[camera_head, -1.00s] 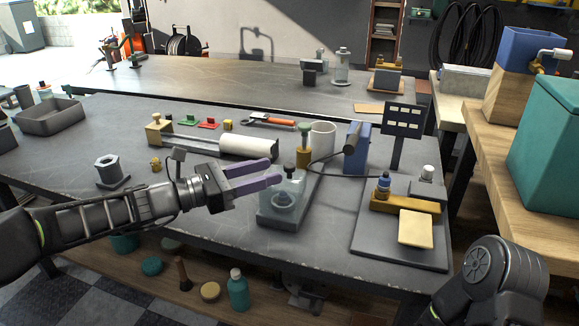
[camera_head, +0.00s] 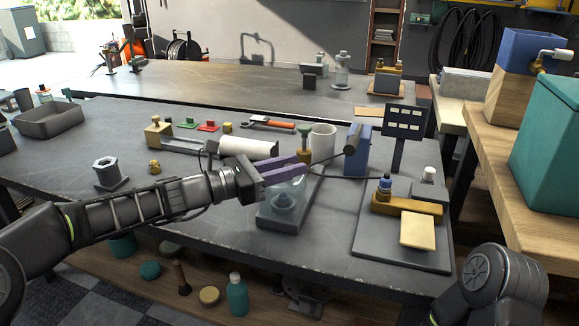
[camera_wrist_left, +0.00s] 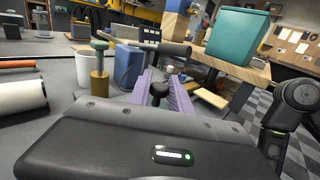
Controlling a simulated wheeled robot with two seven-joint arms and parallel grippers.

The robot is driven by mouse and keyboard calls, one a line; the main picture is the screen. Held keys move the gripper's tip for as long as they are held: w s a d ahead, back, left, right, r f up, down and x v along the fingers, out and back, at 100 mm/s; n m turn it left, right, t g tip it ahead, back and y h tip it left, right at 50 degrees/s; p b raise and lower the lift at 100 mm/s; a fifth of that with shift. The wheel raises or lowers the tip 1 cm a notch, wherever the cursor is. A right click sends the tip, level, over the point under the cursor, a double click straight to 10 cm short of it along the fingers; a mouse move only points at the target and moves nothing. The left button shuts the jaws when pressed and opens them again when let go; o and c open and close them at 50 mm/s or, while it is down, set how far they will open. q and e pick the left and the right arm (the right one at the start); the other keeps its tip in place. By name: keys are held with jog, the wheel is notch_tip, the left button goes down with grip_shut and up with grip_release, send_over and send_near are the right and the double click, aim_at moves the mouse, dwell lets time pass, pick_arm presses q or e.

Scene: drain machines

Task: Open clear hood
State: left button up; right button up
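The clear hood (camera_head: 285,199) is a see-through cover on a grey base at the front of the near table, with a rounded part visible inside. It looks closed. My left gripper (camera_head: 306,163) reaches over its top from the left, with two purple fingers apart. In the left wrist view, the hood's dark knob (camera_wrist_left: 158,90) shows between the fingers (camera_wrist_left: 162,84). I cannot tell whether they touch it. In the head view the fingers hide the knob. My right arm shows at the lower right, but its gripper is out of view.
Behind the hood stand a brass post with a green knob (camera_head: 304,146), a white cup (camera_head: 322,141) and a blue block (camera_head: 357,152). A white cylinder (camera_head: 248,149) lies behind the left gripper. A grey board (camera_head: 377,246) with brass parts is at the right.

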pick_arm(q)
grip_shut()
dwell(1.0)
